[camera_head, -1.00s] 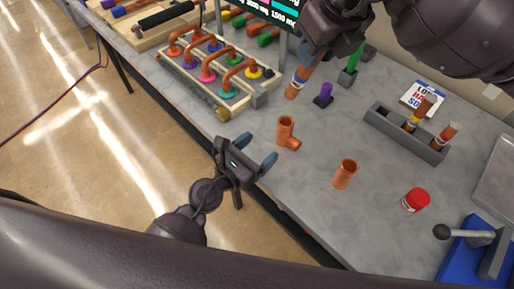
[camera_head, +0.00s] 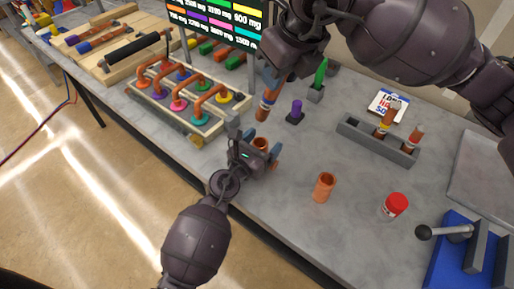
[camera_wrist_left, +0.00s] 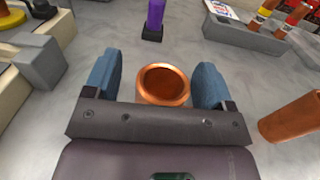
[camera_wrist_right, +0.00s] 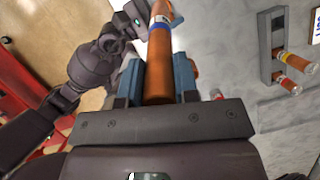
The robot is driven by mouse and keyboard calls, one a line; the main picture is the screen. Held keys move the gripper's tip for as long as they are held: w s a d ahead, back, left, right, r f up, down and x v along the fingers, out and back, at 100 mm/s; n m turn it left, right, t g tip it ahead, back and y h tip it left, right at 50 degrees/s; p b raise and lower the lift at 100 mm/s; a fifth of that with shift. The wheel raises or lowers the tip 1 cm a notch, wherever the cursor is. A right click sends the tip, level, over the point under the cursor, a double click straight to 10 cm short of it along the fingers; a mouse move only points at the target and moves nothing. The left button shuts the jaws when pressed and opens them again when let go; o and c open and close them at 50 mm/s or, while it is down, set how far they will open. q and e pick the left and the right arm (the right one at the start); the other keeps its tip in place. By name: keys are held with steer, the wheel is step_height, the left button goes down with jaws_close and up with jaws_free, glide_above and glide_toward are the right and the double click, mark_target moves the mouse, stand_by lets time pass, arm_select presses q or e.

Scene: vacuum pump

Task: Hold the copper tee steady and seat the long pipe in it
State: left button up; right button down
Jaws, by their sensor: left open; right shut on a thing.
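The copper tee (camera_head: 260,144) stands on the grey table, mostly hidden behind my left gripper in the head view. In the left wrist view, its round open mouth (camera_wrist_left: 163,84) lies between the two blue fingers of my left gripper (camera_wrist_left: 157,82). That gripper (camera_head: 262,157) is open, with a gap visible at least on the right side of the tee. My right gripper (camera_head: 271,78) is shut on the long copper pipe (camera_head: 267,102), which has a blue and white band near its lower end. The pipe hangs tilted behind the tee, apart from it. It also shows in the right wrist view (camera_wrist_right: 158,62).
A short copper fitting (camera_head: 324,187) and a red-capped jar (camera_head: 395,206) stand to the right. A grey rack (camera_head: 372,143) holds banded pipes. A purple peg (camera_head: 296,110) and green peg (camera_head: 319,72) stand behind. A wooden frame (camera_head: 172,116) with copper bends is left.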

mark_target(261, 110)
arm_select(q)
steer(key=shift+w+d, duration=0.1)
steer(key=shift+c, duration=0.3)
steer(key=c, duration=1)
arm_select(e)
steer(key=shift+r, duration=0.2)
steer(key=w+a, duration=0.1)
steer(key=w+a+f+g+h, duration=0.2)
steer(key=w, duration=0.1)
steer(key=shift+a+f, duration=0.15)
steer(key=shift+a, duration=0.25)
steer(key=shift+w+d+f+g, duration=0.15)
steer(key=shift+d+g, duration=0.05)
steer(key=shift+g, duration=0.3)
steer(key=shift+f+n+h, duration=0.25)
steer(key=shift+n+h, duration=0.05)
steer(key=shift+f, duration=4.75)
